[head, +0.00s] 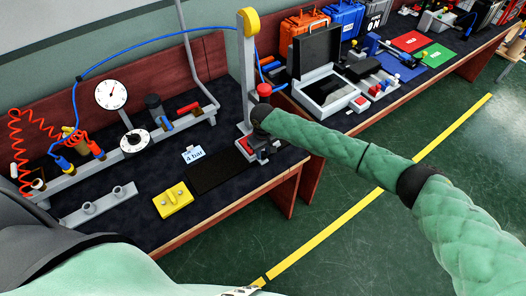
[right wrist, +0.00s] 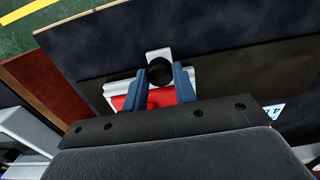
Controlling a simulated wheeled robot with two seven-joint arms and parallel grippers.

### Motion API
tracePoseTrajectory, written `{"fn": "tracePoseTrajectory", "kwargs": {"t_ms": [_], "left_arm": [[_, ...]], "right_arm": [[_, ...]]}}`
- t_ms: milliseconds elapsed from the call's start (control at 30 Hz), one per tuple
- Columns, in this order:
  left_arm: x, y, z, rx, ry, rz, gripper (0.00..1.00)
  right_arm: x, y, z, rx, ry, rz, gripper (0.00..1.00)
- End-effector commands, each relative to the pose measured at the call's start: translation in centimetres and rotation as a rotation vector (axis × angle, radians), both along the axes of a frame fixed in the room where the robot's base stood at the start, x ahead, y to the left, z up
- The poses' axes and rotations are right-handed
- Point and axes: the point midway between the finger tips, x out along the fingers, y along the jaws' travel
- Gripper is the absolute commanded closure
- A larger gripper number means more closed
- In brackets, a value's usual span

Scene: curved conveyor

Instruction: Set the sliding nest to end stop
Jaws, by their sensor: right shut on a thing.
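My right gripper (right wrist: 162,82) has its two blue fingers around a round black part of what looks like the sliding nest (right wrist: 158,54), a light grey piece. A red block (right wrist: 158,98) on a pale base lies just behind the fingers in the right wrist view. In the head view, my right gripper (head: 258,146) points down at the red-and-grey base (head: 244,147) at the foot of the upright post (head: 246,85). The fingers largely hide the nest there, and I cannot make out the end stop. My left gripper is out of view.
A black mat (head: 217,173), a "4 bar" card (head: 193,154) and a yellow block (head: 173,199) lie left of the gripper. A dial gauge (head: 111,94) and blue hose (head: 150,45) are further left. An open case (head: 318,75) stands on the right-hand bench.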

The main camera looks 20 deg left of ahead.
Motion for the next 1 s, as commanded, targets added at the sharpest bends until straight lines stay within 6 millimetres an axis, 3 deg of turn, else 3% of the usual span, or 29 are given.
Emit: {"fn": "tracePoseTrajectory", "kwargs": {"t_ms": [233,400,533,733,767,800,867,1000], "left_arm": [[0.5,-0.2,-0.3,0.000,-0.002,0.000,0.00],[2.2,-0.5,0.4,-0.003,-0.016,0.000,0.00],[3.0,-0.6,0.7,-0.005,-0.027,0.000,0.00],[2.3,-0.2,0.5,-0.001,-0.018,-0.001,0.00],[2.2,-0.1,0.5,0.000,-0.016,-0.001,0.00],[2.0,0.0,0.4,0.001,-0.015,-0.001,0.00],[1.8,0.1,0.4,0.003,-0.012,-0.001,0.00],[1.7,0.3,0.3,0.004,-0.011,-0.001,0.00]], "right_arm": [[3.6,-2.8,-0.2,0.000,-0.001,-0.006,1.00],[5.6,-4.3,0.0,0.001,-0.001,-0.003,1.00],[6.0,-4.6,0.0,0.000,-0.001,-0.002,1.00],[6.1,-4.7,0.1,-0.001,-0.003,-0.003,1.00],[6.1,-4.7,0.1,-0.001,-0.003,-0.003,0.69],[6.1,-4.7,0.1,-0.001,-0.003,-0.003,0.61],[6.0,-4.7,0.1,-0.001,-0.003,-0.003,0.51],[5.9,-4.6,0.1,0.000,-0.002,-0.002,0.51]]}}
